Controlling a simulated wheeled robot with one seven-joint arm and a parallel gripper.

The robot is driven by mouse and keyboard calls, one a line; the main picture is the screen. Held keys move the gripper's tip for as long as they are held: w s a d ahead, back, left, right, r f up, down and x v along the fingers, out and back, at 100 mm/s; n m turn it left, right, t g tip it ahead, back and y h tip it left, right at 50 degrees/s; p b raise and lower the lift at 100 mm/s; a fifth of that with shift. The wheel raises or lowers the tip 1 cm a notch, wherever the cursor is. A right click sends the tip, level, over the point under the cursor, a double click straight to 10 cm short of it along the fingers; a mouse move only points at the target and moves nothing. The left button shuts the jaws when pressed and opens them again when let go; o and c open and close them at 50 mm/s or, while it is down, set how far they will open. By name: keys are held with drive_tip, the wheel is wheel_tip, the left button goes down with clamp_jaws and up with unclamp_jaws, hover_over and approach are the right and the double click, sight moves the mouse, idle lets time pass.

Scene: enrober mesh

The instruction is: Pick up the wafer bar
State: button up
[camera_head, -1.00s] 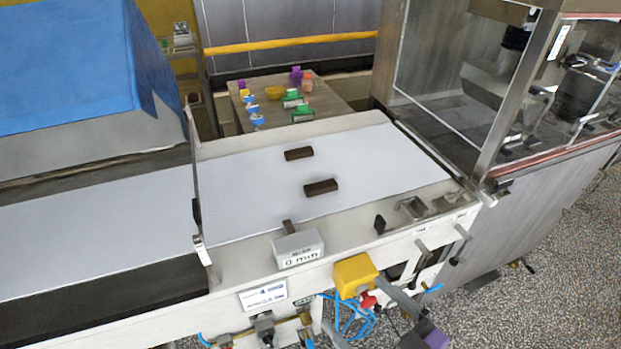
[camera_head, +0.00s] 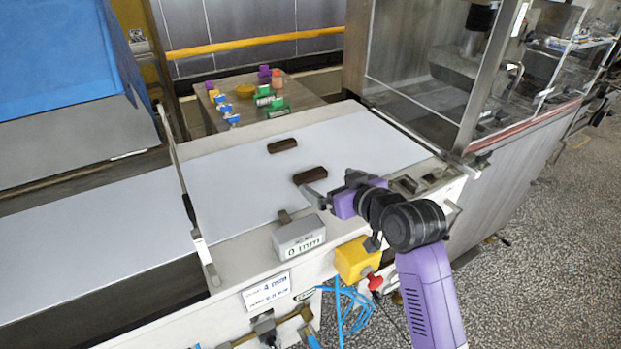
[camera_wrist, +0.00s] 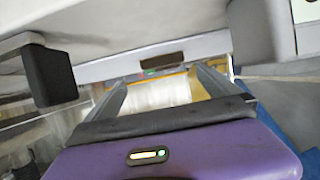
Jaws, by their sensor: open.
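Two dark brown wafer bars lie flat on the white belt in the head view. The nearer wafer bar (camera_head: 310,175) is close to the belt's front edge, and the farther wafer bar (camera_head: 282,145) lies behind it to the left. My gripper (camera_head: 313,197) reaches in from the right, with its tips just in front of the nearer bar. In the wrist view my gripper (camera_wrist: 157,75) is open and empty, its grey fingers well apart. A dark brown shape (camera_wrist: 162,58), apparently a wafer bar, shows beyond the tips, between them. Which bar it is, I cannot tell.
A grey box with a label (camera_head: 299,236) stands on the machine's front ledge, left of my gripper. A yellow box with a red knob (camera_head: 357,261) is below. An upright bar (camera_head: 183,190) crosses the belt's left side. A glass-sided cabinet (camera_head: 430,75) stands to the right.

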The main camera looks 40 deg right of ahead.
sight(311, 175)
drive_tip(key=shift+a+p+x, duration=0.15)
drive_tip(key=shift+p+x, duration=0.1)
drive_tip(key=shift+x, duration=1.75)
drive_tip(key=shift+a+p+x, duration=0.15)
drive_tip(key=shift+p+x, duration=0.05)
drive_tip(key=shift+x, duration=1.8)
drive_tip(key=shift+w, duration=0.1)
drive_tip(key=shift+c, duration=0.4)
drive_tip(key=shift+r, duration=0.1)
drive_tip(key=c, duration=0.9)
